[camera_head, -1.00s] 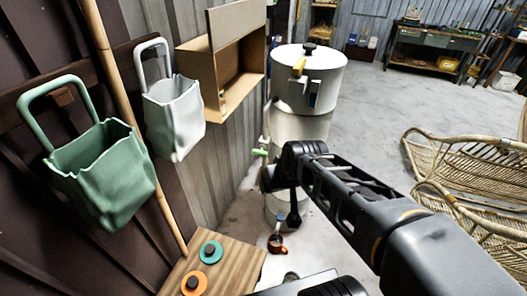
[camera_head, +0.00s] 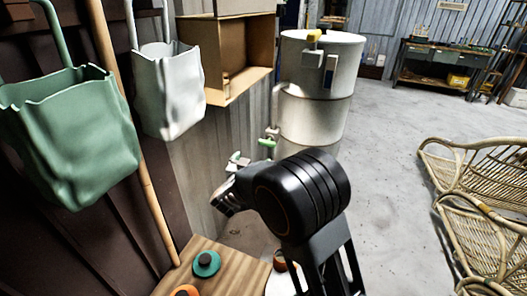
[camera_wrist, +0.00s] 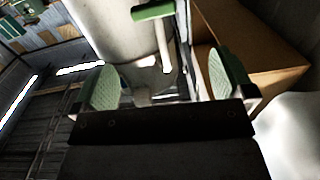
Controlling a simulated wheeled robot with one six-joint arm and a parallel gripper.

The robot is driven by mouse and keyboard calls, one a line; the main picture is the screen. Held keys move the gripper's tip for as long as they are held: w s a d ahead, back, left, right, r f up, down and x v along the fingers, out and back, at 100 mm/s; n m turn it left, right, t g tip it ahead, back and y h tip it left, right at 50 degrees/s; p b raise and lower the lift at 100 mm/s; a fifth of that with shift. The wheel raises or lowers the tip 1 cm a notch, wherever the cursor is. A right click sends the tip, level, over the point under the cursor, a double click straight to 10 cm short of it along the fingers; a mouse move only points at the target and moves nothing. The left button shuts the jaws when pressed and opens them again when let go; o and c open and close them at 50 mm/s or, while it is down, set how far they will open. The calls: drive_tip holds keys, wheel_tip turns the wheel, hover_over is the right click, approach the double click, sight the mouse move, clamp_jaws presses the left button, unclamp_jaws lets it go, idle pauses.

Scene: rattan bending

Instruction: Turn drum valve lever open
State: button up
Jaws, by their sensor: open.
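The drum (camera_head: 312,115) is a tall pale cylinder beside the wall; it also fills the upper middle of the wrist view (camera_wrist: 110,25). The valve lever (camera_head: 266,143) is a small green-ended handle on the drum's left side. In the wrist view its green bar (camera_wrist: 153,11) and pale stem show ahead, between the directions of my two fingers. My gripper (camera_head: 238,161) is just left of and below the lever in the head view. Its green-padded fingers (camera_wrist: 167,82) are spread with nothing held. The lever appears apart from the pads. My arm hides the drum's lower part in the head view.
A cardboard box (camera_head: 243,92) hangs on the wall left of the drum. A white bag (camera_head: 172,95) and a green bag (camera_head: 75,140) hang farther left. A wooden board (camera_head: 222,270) stands below. Rattan seats (camera_head: 490,225) are at right, with clear floor between.

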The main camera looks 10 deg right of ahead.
sight(266, 144)
drive_tip(key=shift+h, duration=0.4)
drive_tip(key=x, duration=0.4)
drive_tip(key=b+x, duration=0.1)
drive_tip(key=x, duration=0.4)
drive_tip(key=f+x, duration=0.1)
drive_tip(key=x, duration=0.3)
drive_tip(key=shift+w+d, duration=0.2)
drive_tip(key=shift+d, duration=0.15)
drive_tip(key=shift+b, duration=0.3)
drive_tip(key=c, duration=0.9)
